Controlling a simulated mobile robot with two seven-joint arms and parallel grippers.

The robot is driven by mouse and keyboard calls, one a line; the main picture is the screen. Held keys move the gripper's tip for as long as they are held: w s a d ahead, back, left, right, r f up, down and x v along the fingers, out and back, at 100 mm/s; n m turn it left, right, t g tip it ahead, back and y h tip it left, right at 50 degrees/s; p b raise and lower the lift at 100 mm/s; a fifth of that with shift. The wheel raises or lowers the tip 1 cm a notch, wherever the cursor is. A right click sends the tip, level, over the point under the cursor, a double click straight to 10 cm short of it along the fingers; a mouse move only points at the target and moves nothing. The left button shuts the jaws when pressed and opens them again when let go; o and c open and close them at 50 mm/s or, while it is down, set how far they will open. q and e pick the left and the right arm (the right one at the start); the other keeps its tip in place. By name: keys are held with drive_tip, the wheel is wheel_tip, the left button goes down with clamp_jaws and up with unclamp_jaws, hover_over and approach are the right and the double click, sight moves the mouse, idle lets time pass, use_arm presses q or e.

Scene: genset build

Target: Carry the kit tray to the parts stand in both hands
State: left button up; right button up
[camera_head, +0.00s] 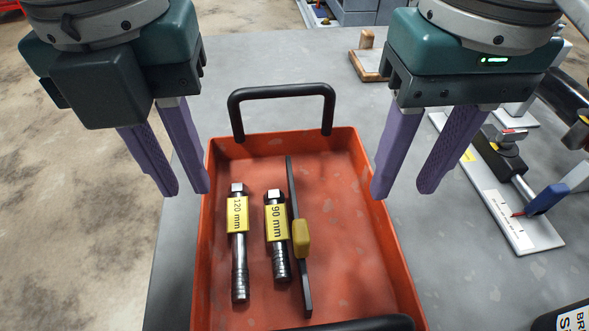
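The kit tray (345,220) is an orange open box on the grey table, with a black handle (282,90) at its far end. Another black handle (350,325) shows at the near end, partly cut off. In the tray lie a metal tool labelled 120 mm (238,260), one labelled 90 mm (278,240) and a dark flat bar with a yellow block (301,238). My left gripper (186,193) is open and empty by the tray's left side. My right gripper (402,194) is open and empty by its right side. The parts stand cannot be identified.
The grey table (470,275) extends right of the tray. A white board with a clamp-like device (500,190) and a blue-handled tool (548,199) lie on the right. A wooden block (367,62) stands behind. A dark labelled container (570,318) is at lower right. Bare floor (70,230) is left.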

sight(202, 217)
use_arm(q)
wheel_tip(202, 217, down, 8)
drive_tip(key=shift+f, duration=0.1)
use_arm(e)
wheel_tip(202, 217, down, 8)
drive_tip(key=shift+f, duration=0.1)
use_arm(q)
drive_tip(key=shift+c, duration=0.2)
use_arm(e)
drive_tip(key=shift+c, duration=0.2)
use_arm(q)
clamp_jaws()
use_arm(e)
drive_tip(key=c, duration=0.3)
clamp_jaws()
